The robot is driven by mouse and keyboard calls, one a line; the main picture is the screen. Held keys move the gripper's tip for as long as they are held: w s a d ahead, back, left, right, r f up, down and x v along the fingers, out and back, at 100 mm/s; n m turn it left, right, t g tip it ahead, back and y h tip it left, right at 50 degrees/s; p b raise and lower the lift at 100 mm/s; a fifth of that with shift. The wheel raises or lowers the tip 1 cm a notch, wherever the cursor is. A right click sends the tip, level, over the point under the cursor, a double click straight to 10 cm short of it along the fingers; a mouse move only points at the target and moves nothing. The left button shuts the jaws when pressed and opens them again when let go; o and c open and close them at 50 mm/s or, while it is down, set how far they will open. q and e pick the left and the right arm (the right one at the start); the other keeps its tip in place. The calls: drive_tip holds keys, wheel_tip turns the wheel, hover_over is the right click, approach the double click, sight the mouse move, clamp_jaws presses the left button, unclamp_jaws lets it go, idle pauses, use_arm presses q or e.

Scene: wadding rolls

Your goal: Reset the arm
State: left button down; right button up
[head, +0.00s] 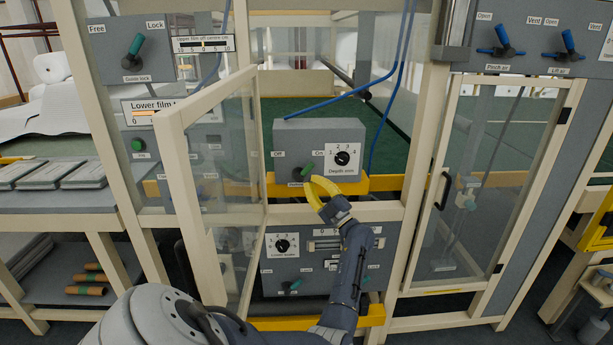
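My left arm comes in from the bottom. Its yellow-fingered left gripper (315,186) is in front of the upper grey control box (288,139). The fingertips are close to the green-handled Off/On knob (304,172) on that box. Whether they touch it, and how far the fingers are apart, I cannot tell. The black depth dial (342,158) is just right of the knob. My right gripper is not in view.
A framed clear door (216,170) stands open left of my forearm. A closed clear door (480,180) is on the right. A lower control panel (283,262) lies behind my wrist. Blue hoses (345,95) hang above. Grey trays (50,175) lie on the left bench.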

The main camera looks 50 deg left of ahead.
use_arm(q)
drive_tip(key=shift+d+f, duration=0.15)
drive_tip(key=shift+d, duration=0.2)
idle(0.3)
